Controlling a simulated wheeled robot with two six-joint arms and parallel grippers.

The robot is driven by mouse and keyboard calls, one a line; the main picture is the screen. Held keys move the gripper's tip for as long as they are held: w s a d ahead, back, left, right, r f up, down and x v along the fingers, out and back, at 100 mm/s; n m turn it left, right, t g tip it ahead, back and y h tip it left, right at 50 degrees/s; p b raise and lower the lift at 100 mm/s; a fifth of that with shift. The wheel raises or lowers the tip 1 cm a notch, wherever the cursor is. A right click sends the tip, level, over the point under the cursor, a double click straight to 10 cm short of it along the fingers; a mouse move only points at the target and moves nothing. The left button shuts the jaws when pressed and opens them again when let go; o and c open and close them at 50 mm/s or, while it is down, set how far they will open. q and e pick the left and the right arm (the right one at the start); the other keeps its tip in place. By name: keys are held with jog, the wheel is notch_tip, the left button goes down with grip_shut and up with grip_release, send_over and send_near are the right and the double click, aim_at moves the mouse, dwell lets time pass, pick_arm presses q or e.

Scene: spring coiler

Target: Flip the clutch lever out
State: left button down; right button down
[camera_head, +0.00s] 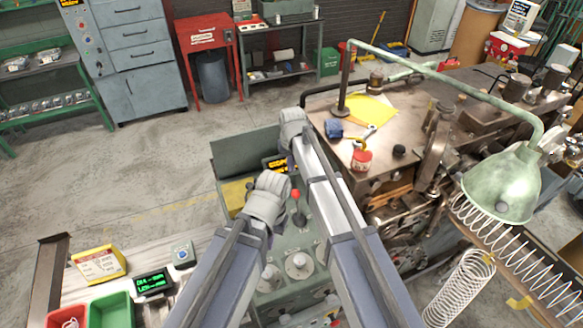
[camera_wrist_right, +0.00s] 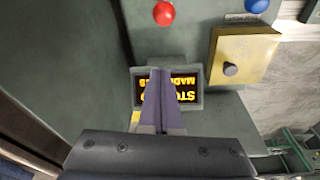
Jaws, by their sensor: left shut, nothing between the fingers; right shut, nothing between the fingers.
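A lever with a red ball knob (camera_head: 296,195) stands on the green machine between my two arms; I cannot tell for certain that it is the clutch lever. In the right wrist view a red ball (camera_wrist_right: 163,13) and a blue ball (camera_wrist_right: 256,6) show at the top edge. My right gripper (camera_wrist_right: 166,74) is shut and empty, its fingers in front of the display with yellow letters (camera_wrist_right: 185,84). I cannot tell whether they touch it. My left gripper (camera_head: 268,190) is left of the red-knobbed lever in the head view, its fingertips hidden.
A yellow box with a dark knob (camera_wrist_right: 243,55) is beside the display. A brown bench (camera_head: 400,125) and a green lamp (camera_head: 505,185) stand at the right. Red and green bins (camera_head: 110,310) and a small green-lettered screen (camera_head: 152,283) are at lower left. Open floor lies behind.

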aim_at(297, 203)
notch_tip(297, 203, down, 8)
jog(key=w+b, duration=0.2)
jog(key=b, duration=0.5)
jog(key=s, duration=0.1)
jog(key=s+r+p, duration=0.1)
jog(key=s, duration=0.2)
jog(key=shift+s+d+r, duration=0.25)
jog(key=shift+d, duration=0.1)
